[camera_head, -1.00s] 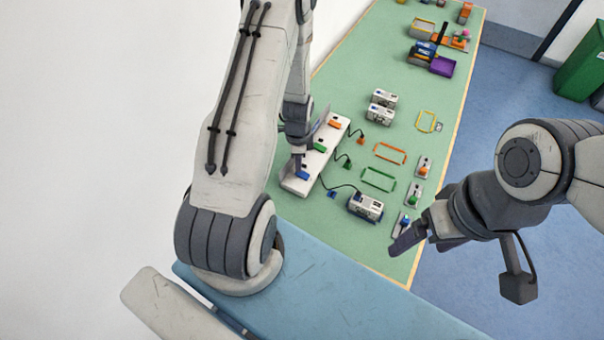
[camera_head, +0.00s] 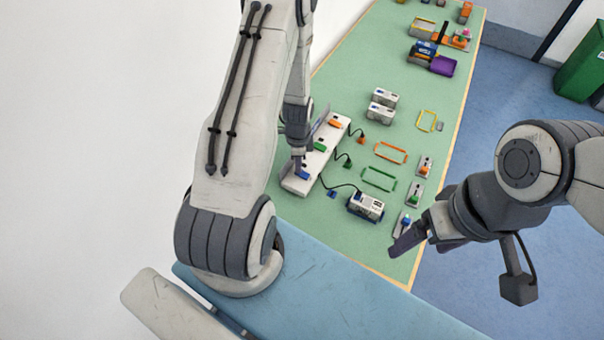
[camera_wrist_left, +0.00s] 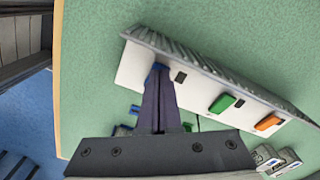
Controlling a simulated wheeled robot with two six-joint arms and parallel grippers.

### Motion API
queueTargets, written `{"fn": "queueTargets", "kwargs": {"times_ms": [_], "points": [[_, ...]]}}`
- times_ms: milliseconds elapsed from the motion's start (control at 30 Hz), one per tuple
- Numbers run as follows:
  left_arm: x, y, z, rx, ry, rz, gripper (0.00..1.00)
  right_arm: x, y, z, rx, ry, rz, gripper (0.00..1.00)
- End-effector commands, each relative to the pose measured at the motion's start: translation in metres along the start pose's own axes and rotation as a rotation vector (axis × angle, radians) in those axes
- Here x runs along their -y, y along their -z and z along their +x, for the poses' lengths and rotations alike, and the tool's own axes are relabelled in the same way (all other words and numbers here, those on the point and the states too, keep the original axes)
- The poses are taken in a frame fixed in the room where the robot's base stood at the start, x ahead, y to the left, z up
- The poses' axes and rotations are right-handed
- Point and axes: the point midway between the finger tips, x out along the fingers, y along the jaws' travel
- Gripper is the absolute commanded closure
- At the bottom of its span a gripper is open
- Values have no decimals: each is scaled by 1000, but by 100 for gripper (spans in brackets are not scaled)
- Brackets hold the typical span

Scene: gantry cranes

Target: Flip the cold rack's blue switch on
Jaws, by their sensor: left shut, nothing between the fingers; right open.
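A white panel (camera_head: 325,152) with a raised back plate carries a blue switch (camera_head: 302,174), a green switch (camera_head: 319,146) and an orange switch (camera_head: 335,124). My left gripper (camera_head: 299,168) is shut and empty, its tips at the blue switch. In the left wrist view, the shut fingers (camera_wrist_left: 160,75) reach the panel and cover most of the blue switch (camera_wrist_left: 160,66). Contact and the switch's position cannot be told. The green switch (camera_wrist_left: 222,103) and orange switch (camera_wrist_left: 268,121) show clear beside them.
Dark cables run from the panel across the green table (camera_head: 365,245). A white-and-grey box (camera_head: 366,206) stands near the front, with two similar boxes further back. Green and orange outlines lie right of the panel. Several small switch units line the right edge.

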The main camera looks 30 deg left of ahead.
Motion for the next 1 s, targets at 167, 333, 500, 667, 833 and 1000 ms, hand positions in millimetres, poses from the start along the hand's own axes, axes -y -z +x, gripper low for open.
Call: {"fn": "queueTargets", "kwargs": {"times_ms": [167, 333, 500, 667, 833, 1000], "points": [[0, 0, 4, 0, 0, 0, 100, 0, 0, 3, 0, 0, 0, 14], [0, 0, 6, 0, 0, 0, 100, 0, 0, 5, 0, 0, 0, 14], [0, 0, 9, 0, 0, 0, 100, 0, 0, 7, 0, 0, 0, 14], [0, 0, 5, 0, 0, 0, 100, 0, 0, 4, 0, 0, 0, 14], [0, 0, -8, 0, 1, 0, 100, 0, 0, -7, 0, 0, 0, 14], [0, 0, -22, 0, 0, 0, 100, 1, 1, -18, 0, 0, 0, 14]]}}
